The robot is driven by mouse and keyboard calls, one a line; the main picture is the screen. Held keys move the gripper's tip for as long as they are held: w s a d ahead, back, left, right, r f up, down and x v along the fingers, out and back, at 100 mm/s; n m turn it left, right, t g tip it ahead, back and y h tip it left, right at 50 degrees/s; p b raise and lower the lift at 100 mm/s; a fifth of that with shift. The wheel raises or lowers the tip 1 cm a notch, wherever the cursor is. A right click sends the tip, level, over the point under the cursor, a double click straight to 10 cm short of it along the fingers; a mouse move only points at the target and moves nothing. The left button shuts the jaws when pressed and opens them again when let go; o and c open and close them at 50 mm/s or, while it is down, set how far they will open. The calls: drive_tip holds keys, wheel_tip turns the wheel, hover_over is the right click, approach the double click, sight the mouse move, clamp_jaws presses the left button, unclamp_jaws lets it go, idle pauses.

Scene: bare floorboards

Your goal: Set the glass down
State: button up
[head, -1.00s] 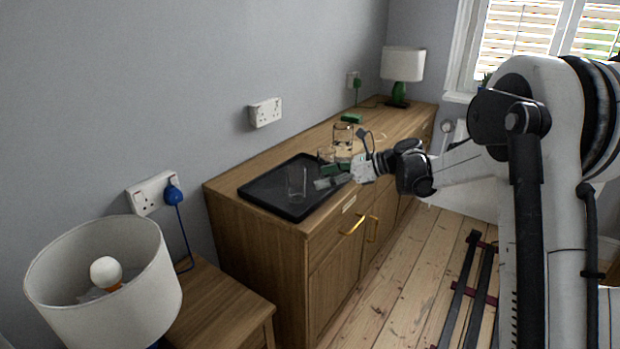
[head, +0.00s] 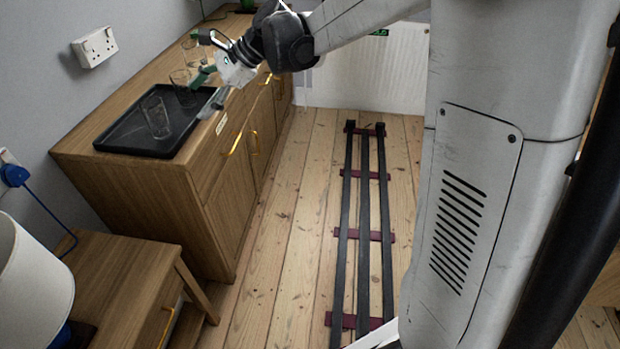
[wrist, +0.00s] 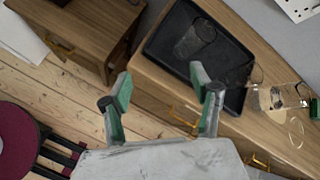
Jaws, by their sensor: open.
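A clear glass (head: 155,117) stands upright on the black tray (head: 122,150), near its middle. The glass (wrist: 195,40) and the tray (wrist: 160,62) also show in the wrist view. My gripper (head: 207,90) is open and empty, its two green-padded fingers wide apart. It is near the tray's front-right edge, by the cabinet's front, apart from the glass. In the wrist view my gripper (wrist: 164,83) has nothing between its fingers; floor, cabinet front and tray show behind them.
A second glass (head: 181,84) stands by the tray's far end, close to my gripper. A larger glass vessel (head: 192,53) is beyond it. The wooden cabinet (head: 110,190) carries the tray. A small wooden table (head: 120,262) stands nearer. Black rails (head: 362,230) lie on the floor.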

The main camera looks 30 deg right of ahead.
drive_tip(key=s+d+f+n+t+h, duration=0.1)
drive_tip(key=s+d+n+h, duration=0.2)
drive_tip(key=s, duration=0.7)
drive_tip(key=s+d+f+n+t+h, duration=0.1)
drive_tip(key=s+d+n+h, duration=0.2)
drive_tip(key=s+n, duration=0.4)
drive_tip(key=s+d+f+n+h, duration=0.1)
drive_tip(key=s+d+n+h, duration=0.2)
drive_tip(key=s, duration=1.1)
drive_tip(key=d+n, duration=0.2)
drive_tip(key=shift+s+d+f+n+t, duration=0.3)
drive_tip(key=shift+f+n+t, duration=0.1)
wheel_tip(320, 180, up, 6)
drive_tip(key=p, duration=0.6)
drive_tip(key=shift+r+p, duration=0.25)
drive_tip(key=shift+p, duration=0.05)
